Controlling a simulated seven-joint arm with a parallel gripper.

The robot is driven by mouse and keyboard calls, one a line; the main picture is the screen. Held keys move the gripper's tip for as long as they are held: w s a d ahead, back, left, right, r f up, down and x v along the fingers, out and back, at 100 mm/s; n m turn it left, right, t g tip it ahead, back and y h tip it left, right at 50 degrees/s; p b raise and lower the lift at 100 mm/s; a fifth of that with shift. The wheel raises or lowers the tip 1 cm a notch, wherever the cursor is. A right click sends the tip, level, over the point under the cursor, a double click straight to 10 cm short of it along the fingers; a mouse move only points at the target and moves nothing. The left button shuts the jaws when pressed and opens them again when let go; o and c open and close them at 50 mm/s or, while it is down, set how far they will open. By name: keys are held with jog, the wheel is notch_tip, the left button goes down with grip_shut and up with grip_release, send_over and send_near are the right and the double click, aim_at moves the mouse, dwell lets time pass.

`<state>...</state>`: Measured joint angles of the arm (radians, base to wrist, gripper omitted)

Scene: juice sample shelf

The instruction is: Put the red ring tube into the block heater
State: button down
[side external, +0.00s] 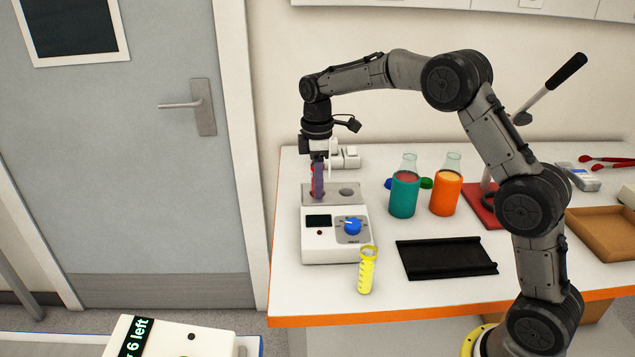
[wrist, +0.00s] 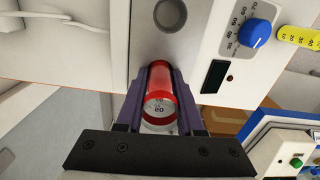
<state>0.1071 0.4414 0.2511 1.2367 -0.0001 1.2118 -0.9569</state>
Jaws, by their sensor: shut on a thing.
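The block heater (side external: 320,250) is a white box with a blue knob and a grey top block (side external: 332,187). The block's right hole (side external: 347,192) is empty; it also shows in the wrist view (wrist: 170,14). My gripper (side external: 318,192) points down over the left part of the block and hides that side. Its purple fingers are shut on the red ring tube (wrist: 158,78), which shows a red band and a pale marked end between them. In the side view only a sliver of red shows beside the fingers. I cannot tell whether the tube's lower end is inside a hole.
A teal-wrapped bottle (side external: 404,198) and an orange-wrapped bottle (side external: 445,195) stand to the right. A black tray (side external: 446,260) lies before them. White boxes (side external: 346,157) sit behind the heater.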

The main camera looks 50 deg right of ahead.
jog(key=shift+f, duration=0.3)
jog(key=shift+r, duration=2)
jog(key=shift+f, duration=1.95)
dwell(0.5)
jog(key=shift+r, duration=1.95)
jog(key=shift+c, duration=2.3)
grip_release()
